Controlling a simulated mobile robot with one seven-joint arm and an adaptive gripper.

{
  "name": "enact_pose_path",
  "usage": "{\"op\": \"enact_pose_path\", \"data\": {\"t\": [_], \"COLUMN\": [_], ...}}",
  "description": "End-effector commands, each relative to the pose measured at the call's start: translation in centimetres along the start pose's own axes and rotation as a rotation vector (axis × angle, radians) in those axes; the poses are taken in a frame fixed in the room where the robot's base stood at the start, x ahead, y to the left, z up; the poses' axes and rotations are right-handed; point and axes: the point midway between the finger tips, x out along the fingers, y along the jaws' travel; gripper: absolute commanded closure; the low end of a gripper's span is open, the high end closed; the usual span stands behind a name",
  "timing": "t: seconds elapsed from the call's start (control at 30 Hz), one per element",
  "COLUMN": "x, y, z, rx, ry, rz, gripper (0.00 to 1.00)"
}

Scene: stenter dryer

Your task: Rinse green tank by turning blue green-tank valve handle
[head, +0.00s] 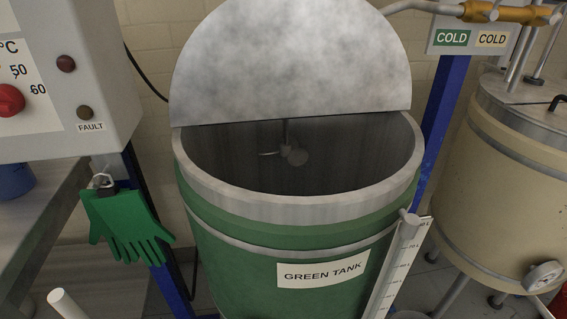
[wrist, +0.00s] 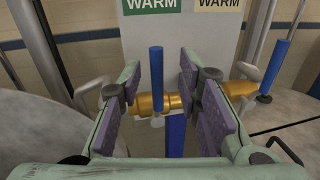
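The green tank (head: 325,230), labelled GREEN TANK, stands open in the head view, its half-round lid (head: 290,65) raised and a stirrer inside. In the wrist view, a blue valve handle (wrist: 157,75) stands upright on a brass valve (wrist: 152,103) below the green WARM label (wrist: 152,5). My gripper (wrist: 173,75) is open, its purple pads on either side of this handle. The handle is nearer the left pad; I cannot tell whether they touch. My gripper does not show in the head view.
A second blue handle (wrist: 274,66) stands to the right, by the cream WARM label (wrist: 218,4). In the head view, a cream tank (head: 500,180) stands at right, below a COLD sign (head: 470,37). A control box (head: 110,60) and green glove (head: 125,222) are at left.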

Motion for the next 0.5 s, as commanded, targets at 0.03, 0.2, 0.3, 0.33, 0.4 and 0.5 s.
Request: {"op": "enact_pose_path", "data": {"t": [0.03, 0.2, 0.3, 0.33, 0.4, 0.5], "x": [-0.7, -2.7, -4.0, -4.3, -5.2, -6.3], "y": [0.0, 0.0, 0.0, 0.0, 0.0, 0.0], "z": [-0.2, -0.2, -0.1, -0.1, -0.1, -0.1], "rx": [-0.002, -0.002, -0.002, -0.002, -0.003, -0.002], "ry": [-0.001, -0.001, -0.001, -0.001, 0.0, -0.001], "rz": [-0.002, -0.001, -0.001, -0.001, -0.001, -0.001], "gripper": [0.69, 0.69, 0.69, 0.69, 0.69, 0.69]}}
